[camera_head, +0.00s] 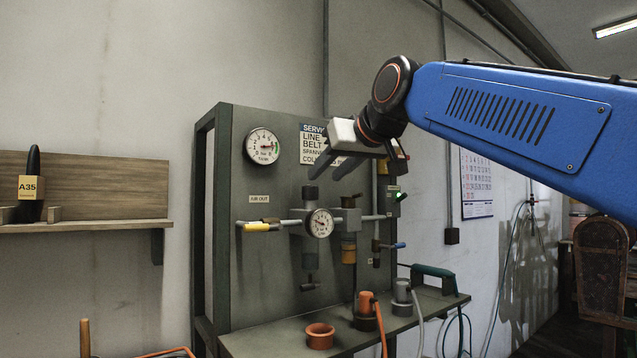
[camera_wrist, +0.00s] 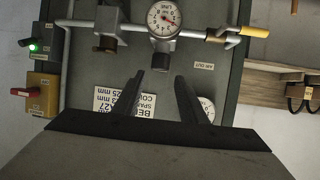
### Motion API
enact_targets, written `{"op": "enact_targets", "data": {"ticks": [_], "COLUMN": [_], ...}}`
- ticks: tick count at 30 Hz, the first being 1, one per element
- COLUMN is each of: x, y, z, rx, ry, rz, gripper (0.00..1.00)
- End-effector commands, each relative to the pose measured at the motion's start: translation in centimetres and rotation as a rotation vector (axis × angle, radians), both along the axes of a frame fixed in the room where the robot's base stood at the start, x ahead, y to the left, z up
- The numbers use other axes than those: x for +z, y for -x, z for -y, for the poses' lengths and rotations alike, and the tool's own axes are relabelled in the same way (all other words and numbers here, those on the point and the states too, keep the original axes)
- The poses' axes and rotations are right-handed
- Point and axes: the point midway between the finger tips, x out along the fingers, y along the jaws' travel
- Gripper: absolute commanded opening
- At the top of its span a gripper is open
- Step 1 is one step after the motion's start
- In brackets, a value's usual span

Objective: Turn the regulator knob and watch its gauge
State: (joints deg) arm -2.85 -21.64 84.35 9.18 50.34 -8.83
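The regulator on the grey panel has a dark knob (camera_head: 310,194) on top and a small round white gauge (camera_head: 320,223) on its front. In the wrist view, this gauge (camera_wrist: 164,18) is upside down near the top edge, with a red needle; I cannot read its value. The knob (camera_wrist: 161,61) shows just beyond my fingertips, roughly between them. My gripper (camera_head: 327,174) is open and empty, tilted downward above and slightly right of the knob, apparently not touching it. Both dark fingers also show spread in the wrist view (camera_wrist: 159,77).
A larger gauge (camera_head: 262,146) and a service sign (camera_head: 313,141) are on the panel (camera_head: 270,290). A yellow-handled valve (camera_head: 259,227) is left of the regulator. Below, the ledge holds an orange cup (camera_head: 320,336) and tools. A shelf (camera_head: 100,228) is at left.

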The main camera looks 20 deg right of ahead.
Motion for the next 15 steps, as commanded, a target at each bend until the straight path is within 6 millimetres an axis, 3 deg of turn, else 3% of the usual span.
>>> {"op": "enact_targets", "data": {"ticks": [7,15], "x": [1.9,2.8], "y": [4.3,6.6], "z": [0.8,1.3], "rx": [-0.001,0.0], "ry": [0.0,-0.001], "rz": [0.002,-0.001], "gripper": [0.38,0.38]}}
